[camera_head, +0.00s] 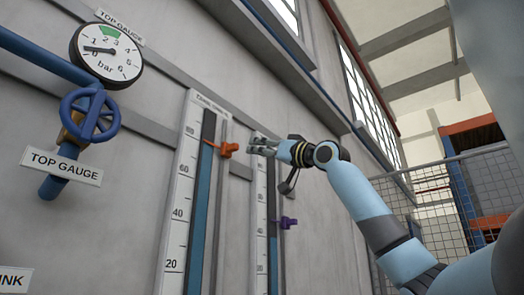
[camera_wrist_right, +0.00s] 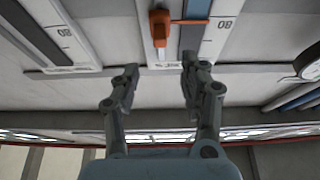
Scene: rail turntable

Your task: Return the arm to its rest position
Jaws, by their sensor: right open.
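My right arm comes in from the right in the head view, and its gripper (camera_head: 262,146) is raised in front of the wall, just right of the orange slider handle (camera_head: 229,149). In the right wrist view the right gripper (camera_wrist_right: 158,85) has its two fingers apart with nothing between them. The orange handle (camera_wrist_right: 160,30) shows beyond the fingertips there, apart from them. My left gripper is in neither view.
Two upright level scales (camera_head: 183,190) are on the grey wall, and a purple slider (camera_head: 288,222) is on the right one. A round pressure gauge (camera_head: 107,55) and blue valve wheel (camera_head: 88,113) are at left. A mesh fence (camera_head: 440,203) stands at right.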

